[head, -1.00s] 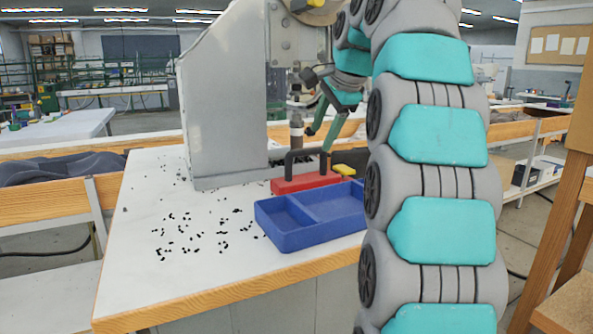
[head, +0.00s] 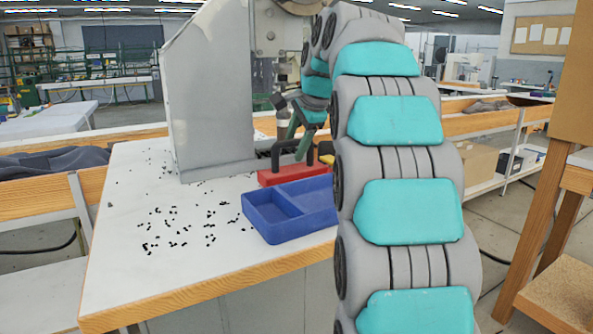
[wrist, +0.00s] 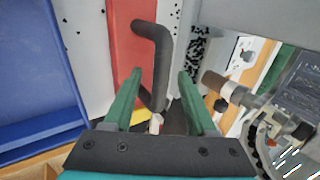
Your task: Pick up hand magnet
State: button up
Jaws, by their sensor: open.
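The hand magnet is a red block (head: 292,174) with a black bar handle (head: 274,155). It lies on the white table in front of the grey press. In the wrist view the red block (wrist: 125,45) runs up the picture and its black handle (wrist: 152,38) reaches down toward the gap between my fingers. My gripper (wrist: 162,85) is open, with one green finger on each side of the handle's near end. In the head view my gripper (head: 302,135) is at the handle, partly overlapping it. I cannot tell whether the fingers touch it.
A blue divided tray (head: 272,232) stands just in front of the magnet. A yellow object (head: 327,159) lies behind it, partly hidden by my arm. The grey press (head: 210,95) rises close behind. Small black bits are scattered on the white table (head: 130,255), whose left part is otherwise free.

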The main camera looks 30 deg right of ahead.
grip_shut()
dwell(0.4)
